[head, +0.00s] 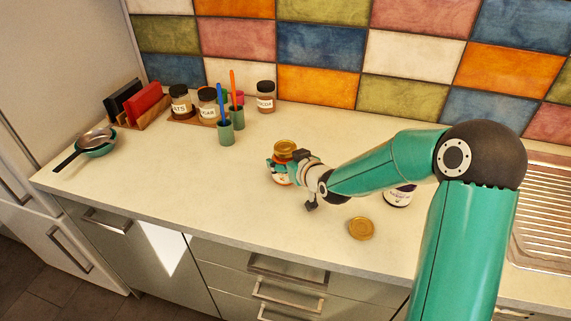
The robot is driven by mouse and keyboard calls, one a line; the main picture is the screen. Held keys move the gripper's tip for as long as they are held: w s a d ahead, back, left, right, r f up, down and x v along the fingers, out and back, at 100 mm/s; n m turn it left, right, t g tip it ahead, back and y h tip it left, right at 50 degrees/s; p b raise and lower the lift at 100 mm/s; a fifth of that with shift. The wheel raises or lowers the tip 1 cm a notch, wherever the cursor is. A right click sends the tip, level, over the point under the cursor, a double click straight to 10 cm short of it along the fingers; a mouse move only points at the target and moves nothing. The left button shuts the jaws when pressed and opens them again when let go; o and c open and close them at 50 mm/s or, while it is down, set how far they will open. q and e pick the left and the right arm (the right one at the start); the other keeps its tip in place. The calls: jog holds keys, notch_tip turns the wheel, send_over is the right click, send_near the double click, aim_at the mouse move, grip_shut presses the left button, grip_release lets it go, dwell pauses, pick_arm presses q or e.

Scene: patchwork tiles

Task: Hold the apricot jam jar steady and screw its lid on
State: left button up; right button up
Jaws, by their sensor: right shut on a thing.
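My right gripper (284,171) is shut around a small jar (281,181) that stands on the counter. The jar has a round gold top (284,148), a pale label and some orange-red showing. Its label is too small and too covered to read, so I cannot tell for sure that it is the apricot jam. A loose gold lid (361,228) lies flat on the counter near the front, right of the gripper. A second jar (399,197) with a white label and dark writing stands behind my right forearm, its top hidden. My left gripper is out of view.
Spice jars (208,104) and two green cups (226,132) with brushes stand at the back left. A ribbed metal drainboard (543,215) is at right. The left-middle counter is clear.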

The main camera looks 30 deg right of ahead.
jog(key=shift+r, duration=0.25)
notch_tip(320, 180, up, 12)
jog(key=shift+r, duration=0.2)
notch_tip(320, 180, up, 7)
jog(key=p, duration=0.5)
jog(key=shift+r, duration=0.15)
